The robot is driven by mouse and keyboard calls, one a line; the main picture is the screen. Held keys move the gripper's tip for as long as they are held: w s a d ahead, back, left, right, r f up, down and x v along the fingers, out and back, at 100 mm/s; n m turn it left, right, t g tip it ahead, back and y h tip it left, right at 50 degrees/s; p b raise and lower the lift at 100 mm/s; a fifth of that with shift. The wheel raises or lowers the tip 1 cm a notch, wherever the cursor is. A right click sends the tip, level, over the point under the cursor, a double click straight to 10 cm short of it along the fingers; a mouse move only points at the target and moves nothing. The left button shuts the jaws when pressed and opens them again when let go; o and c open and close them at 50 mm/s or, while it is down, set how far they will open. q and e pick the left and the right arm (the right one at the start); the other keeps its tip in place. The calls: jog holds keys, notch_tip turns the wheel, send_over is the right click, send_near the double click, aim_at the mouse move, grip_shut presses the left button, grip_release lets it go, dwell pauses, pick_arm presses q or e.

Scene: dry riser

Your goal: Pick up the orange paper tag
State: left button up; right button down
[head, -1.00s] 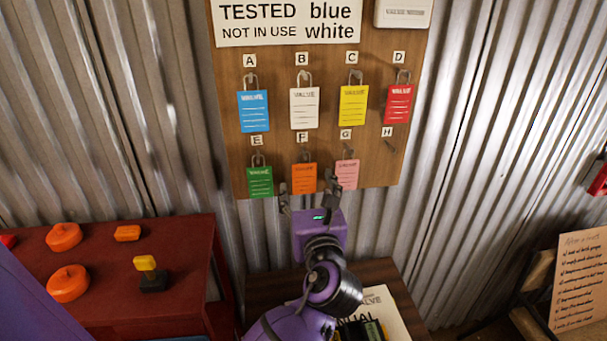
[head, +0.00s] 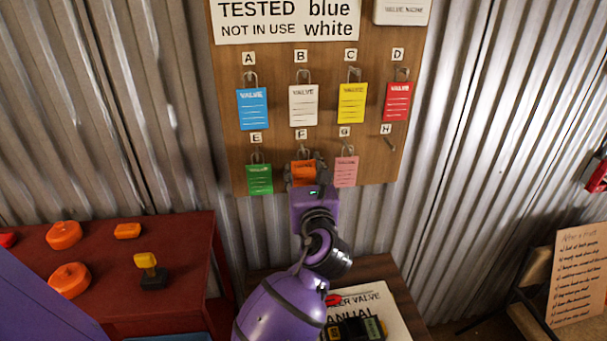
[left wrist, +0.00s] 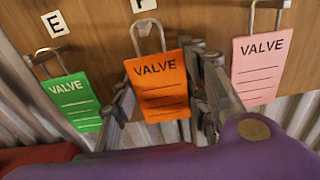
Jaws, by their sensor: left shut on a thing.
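The orange paper tag (head: 303,172) hangs by its wire loop below the label F on the wooden board. It reads VALVE in the left wrist view (left wrist: 158,86). My left gripper (head: 304,172) is at the tag, with one finger at each side edge; in the left wrist view the fingers (left wrist: 160,92) flank it. The gripper is shut on the tag. The tag's loop still appears on its hook, and its lower part is hidden by my gripper in the head view. My right gripper is not in view.
A green tag (head: 259,179) hangs close to the left and a pink tag (head: 346,171) close to the right. Blue, white, yellow and red tags hang in the row above. Hook H (head: 390,144) is bare. A red table (head: 180,270) stands at the left.

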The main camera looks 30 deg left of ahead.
pick_arm(q)
jog(key=shift+r, duration=0.15)
jog(key=shift+r, duration=0.25)
jog(key=v, duration=1.8)
jog(key=shift+r+b, duration=0.3)
jog(key=shift+r, duration=0.1)
